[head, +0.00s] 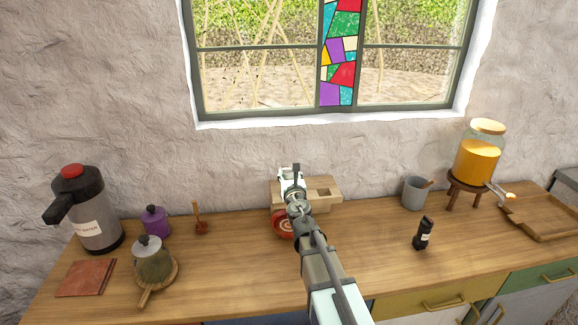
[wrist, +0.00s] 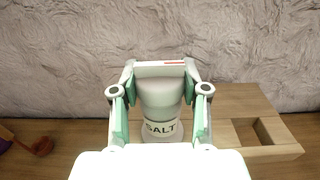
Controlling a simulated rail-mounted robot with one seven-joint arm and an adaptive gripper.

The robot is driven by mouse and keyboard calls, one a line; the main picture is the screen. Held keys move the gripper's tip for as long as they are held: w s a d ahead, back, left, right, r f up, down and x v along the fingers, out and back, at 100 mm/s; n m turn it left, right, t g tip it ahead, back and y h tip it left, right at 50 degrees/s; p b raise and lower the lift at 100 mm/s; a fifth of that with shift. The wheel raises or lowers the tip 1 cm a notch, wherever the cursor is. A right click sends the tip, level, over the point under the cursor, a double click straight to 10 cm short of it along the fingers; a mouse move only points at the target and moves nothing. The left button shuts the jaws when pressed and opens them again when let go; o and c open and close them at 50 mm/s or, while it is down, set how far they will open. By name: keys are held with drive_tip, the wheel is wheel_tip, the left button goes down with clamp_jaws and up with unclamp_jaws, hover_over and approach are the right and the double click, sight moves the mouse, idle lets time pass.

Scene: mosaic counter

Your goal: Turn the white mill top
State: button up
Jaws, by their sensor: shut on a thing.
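The white mill (wrist: 160,118), labelled SALT, stands upright between the fingers of my gripper in the wrist view. Its pale top (wrist: 160,90) is between the two green-and-grey fingers. My gripper (wrist: 160,75) is shut on the top, with one finger on each side. A pale bar with a red mark shows at the far end of the fingers. In the head view my gripper (head: 291,178) is over the wooden block at the back of the counter, and my arm hides most of the mill.
The wooden block (head: 325,195) has an empty square recess to the right. A red round item (head: 282,226) sits in front of it. A grey cup (head: 416,193) and black bottle (head: 423,234) stand to the right. A purple pot (head: 155,221) and wooden stand (head: 200,220) are left.

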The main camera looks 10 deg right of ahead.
drive_tip(key=m+h+p, duration=0.1)
drive_tip(key=m+h, duration=0.1)
drive_tip(key=h, duration=0.1)
drive_tip(key=m+g+h+p, duration=0.1)
drive_tip(key=h, duration=0.1)
drive_tip(key=shift+w+a+r+m+h, duration=0.1)
drive_tip(key=shift+w+a+m+h, duration=0.1)
drive_tip(key=shift+m+h, duration=0.2)
drive_tip(key=m+g+h, duration=0.2)
drive_tip(key=h, duration=0.1)
drive_tip(key=m+g+h, duration=0.2)
drive_tip(key=h, duration=0.1)
drive_tip(key=shift+w+m+b, duration=0.1)
drive_tip(key=shift+m+b, duration=0.2)
drive_tip(key=m+g+h, duration=0.2)
drive_tip(key=g, duration=0.1)
drive_tip(key=m+g+h, duration=0.2)
drive_tip(key=m+g, duration=0.1)
drive_tip(key=g, duration=0.1)
drive_tip(key=shift+d+h, duration=0.1)
drive_tip(key=shift+h, duration=0.2)
drive_tip(key=m+g, duration=0.2)
drive_tip(key=g, duration=0.1)
drive_tip(key=shift+m+g+h, duration=0.4)
drive_tip(key=shift+s+d+m+g+p, duration=0.15)
drive_tip(key=shift+m+g+p, duration=0.1)
drive_tip(key=shift+m+g, duration=0.4)
drive_tip(key=shift+s+a+m+g+p, duration=0.1)
drive_tip(key=shift+m+g+p, duration=0.2)
drive_tip(key=shift+g, duration=0.65)
